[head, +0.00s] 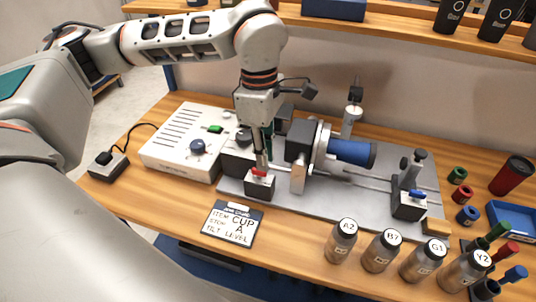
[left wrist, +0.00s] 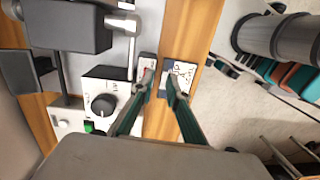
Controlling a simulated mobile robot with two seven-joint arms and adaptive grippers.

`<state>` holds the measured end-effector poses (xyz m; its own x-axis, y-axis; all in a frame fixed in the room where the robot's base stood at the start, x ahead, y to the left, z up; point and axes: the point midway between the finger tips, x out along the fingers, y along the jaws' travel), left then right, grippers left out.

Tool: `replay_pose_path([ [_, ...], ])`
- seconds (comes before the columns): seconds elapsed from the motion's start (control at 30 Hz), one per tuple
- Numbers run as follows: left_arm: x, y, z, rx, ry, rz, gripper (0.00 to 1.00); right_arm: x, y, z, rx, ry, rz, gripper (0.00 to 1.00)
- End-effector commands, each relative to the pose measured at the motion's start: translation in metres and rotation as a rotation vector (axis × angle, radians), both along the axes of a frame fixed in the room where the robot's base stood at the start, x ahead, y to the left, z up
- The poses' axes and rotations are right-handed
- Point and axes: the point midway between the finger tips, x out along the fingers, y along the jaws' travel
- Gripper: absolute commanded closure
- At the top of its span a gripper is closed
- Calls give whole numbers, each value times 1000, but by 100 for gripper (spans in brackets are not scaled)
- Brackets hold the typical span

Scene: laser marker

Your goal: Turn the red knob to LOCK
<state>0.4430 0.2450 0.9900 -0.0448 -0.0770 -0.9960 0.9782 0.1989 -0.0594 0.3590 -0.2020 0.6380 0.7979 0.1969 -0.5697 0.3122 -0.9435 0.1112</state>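The red knob (head: 259,171) sits on top of a small black block (head: 259,187) with a white label, at the front left of the grey machine plate (head: 330,201). My left gripper (head: 262,163) comes down from above, with its fingertips right at the knob. In the left wrist view the teal fingers (left wrist: 160,78) are apart, with bare wood visible between the tips. The left finger there overlaps the block (left wrist: 147,61), and the knob is mostly hidden. I cannot tell whether a finger touches it. My right gripper is not in view.
A white control box (head: 185,138) with a blue-grey dial stands left of the plate. A card (head: 232,222) lies in front. The blue-ended cylinder unit (head: 350,151) and a blue knob (head: 417,195) are to the right. Several labelled bottles (head: 341,241) line the front edge.

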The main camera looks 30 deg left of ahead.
Motion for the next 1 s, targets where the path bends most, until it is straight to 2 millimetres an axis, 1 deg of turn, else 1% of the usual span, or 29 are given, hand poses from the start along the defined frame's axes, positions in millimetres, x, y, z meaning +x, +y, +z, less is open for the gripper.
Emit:
replay_pose_path([
  [0.03,4,11,6,30,-20,12,85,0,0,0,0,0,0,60],
  [0.1,7,21,10,61,-34,25,85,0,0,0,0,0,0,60],
  [0.2,8,27,8,79,-42,34,85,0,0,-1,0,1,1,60],
  [0.27,8,28,3,82,-40,34,85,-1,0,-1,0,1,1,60],
  [0.6,8,27,-48,79,-39,33,85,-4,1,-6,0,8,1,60],
  [0.7,8,27,-58,79,-40,34,85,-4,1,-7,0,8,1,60],
  [0.83,8,27,-64,78,-42,34,85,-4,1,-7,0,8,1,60],
  [1.0,8,27,-65,78,-43,33,85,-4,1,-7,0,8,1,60],
])
